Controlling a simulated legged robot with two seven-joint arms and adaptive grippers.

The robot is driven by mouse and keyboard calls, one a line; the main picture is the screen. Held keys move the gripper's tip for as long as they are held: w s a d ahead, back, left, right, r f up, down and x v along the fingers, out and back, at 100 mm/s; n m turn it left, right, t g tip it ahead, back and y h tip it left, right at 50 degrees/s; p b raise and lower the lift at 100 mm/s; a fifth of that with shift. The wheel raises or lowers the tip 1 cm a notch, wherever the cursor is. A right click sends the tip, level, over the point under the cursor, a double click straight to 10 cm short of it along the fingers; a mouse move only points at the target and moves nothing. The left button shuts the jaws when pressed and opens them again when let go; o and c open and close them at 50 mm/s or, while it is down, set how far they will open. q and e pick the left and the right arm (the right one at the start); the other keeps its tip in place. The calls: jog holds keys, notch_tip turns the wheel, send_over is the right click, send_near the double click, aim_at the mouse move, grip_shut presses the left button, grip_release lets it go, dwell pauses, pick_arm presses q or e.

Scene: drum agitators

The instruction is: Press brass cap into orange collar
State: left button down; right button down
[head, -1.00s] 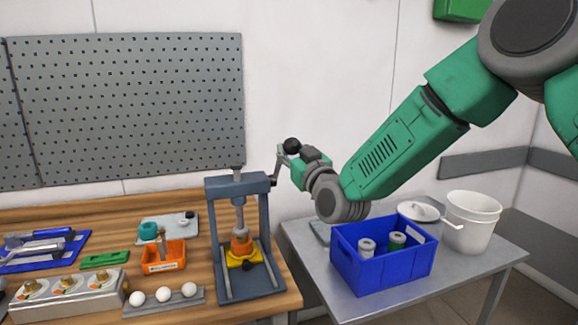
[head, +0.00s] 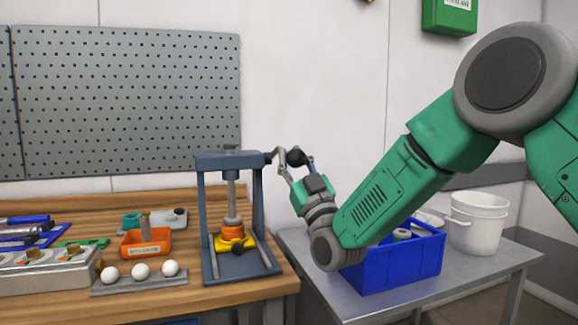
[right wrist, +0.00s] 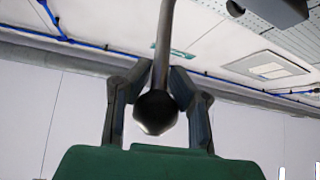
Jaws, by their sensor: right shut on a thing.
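A blue-grey press (head: 258,208) stands on the wooden bench. The orange collar (head: 232,233) sits in a yellow holder (head: 248,243) at its base. The grey ram (head: 232,200) is down with its wide foot at the collar's top. I cannot make out the brass cap there; the foot may hide it. My right gripper (head: 295,166) is beside the press at the end of its crank lever. It is shut around the lever's black knob (right wrist: 155,112), which shows between both fingers in the right wrist view. My left gripper is not in view.
An orange bin (head: 160,247), a rail (head: 105,289) with white balls and a grey fixture block (head: 40,272) lie left of the press. A blue crate (head: 405,265) and white buckets (head: 478,235) stand on the metal table at right, partly behind my right arm.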

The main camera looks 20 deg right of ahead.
jog(key=shift+s+a+f+b, duration=0.1)
jog(key=shift+f+b, duration=0.25)
jog(key=shift+f, duration=0.3)
jog(key=shift+s+a+f+b, duration=0.1)
jog(key=shift+f+b, duration=0.2)
jog(key=shift+f, duration=0.45)
jog(key=c, duration=1.3)
grip_release()
jog(key=shift+s, duration=0.2)
jog(key=shift+o, duration=0.9)
jog(key=shift+s+d+r, duration=0.15)
jog(key=shift+s+r, duration=0.1)
jog(key=shift+r, duration=0.1)
jog(key=v, duration=1.2)
jog(key=shift+w+f, duration=0.2)
